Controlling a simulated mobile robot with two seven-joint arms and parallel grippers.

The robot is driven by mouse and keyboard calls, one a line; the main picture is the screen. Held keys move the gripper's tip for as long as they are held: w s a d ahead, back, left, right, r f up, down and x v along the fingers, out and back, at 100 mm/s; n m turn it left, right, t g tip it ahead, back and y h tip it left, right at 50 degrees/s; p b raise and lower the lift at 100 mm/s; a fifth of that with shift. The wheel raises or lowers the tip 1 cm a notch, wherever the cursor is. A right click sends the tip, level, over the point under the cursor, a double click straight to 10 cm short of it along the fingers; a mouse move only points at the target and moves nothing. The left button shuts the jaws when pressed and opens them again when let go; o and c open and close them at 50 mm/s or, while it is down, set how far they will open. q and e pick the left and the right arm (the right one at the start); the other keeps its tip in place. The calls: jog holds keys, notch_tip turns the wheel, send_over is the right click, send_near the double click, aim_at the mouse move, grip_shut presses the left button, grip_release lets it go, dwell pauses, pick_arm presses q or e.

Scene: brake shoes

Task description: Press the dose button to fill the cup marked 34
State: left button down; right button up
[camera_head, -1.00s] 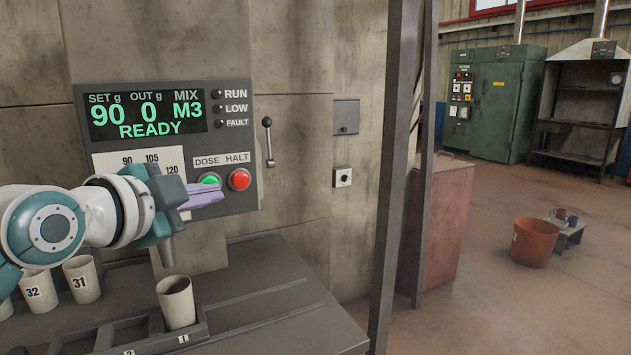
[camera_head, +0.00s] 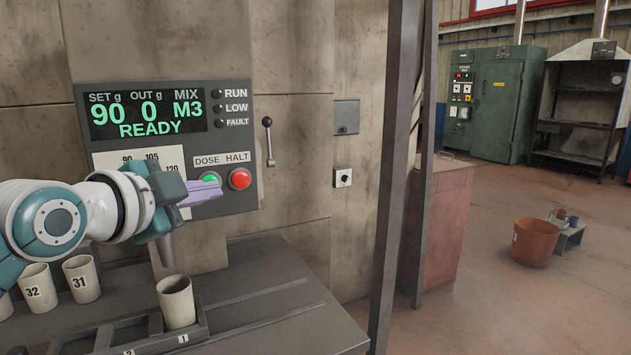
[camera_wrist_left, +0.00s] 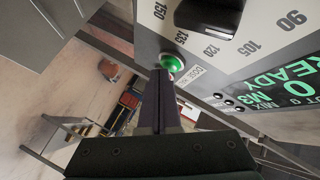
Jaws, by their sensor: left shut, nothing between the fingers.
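My left gripper (camera_head: 219,191) is shut and empty, its lilac fingers in front of the panel beside the green DOSE button (camera_head: 209,180). In the left wrist view the fingertips (camera_wrist_left: 158,76) lie close to the green button (camera_wrist_left: 172,63); I cannot tell whether they touch it. The display (camera_head: 146,115) reads SET 90, OUT 0, MIX M3, READY. A pale cup (camera_head: 176,303) stands upright under the spout (camera_head: 167,250) in the slot labelled 1; no number shows on its visible side. No cup marked 34 can be read. My right gripper is out of view.
The red HALT button (camera_head: 239,179) sits just right of the green one. Cups marked 32 (camera_head: 39,288) and 31 (camera_head: 82,279) stand at the left. A small lever (camera_head: 268,142) is right of the panel. The bench top (camera_head: 290,290) is clear at the right.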

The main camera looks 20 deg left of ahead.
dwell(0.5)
pick_arm(q)
jog(key=shift+s+d+p, duration=0.5)
jog(key=shift+d+p, duration=0.1)
jog(key=shift+p, duration=0.1)
jog(key=s+d+p, duration=0.3)
jog(key=shift+s+d, duration=0.15)
jog(key=shift+d, duration=0.25)
dwell(0.7)
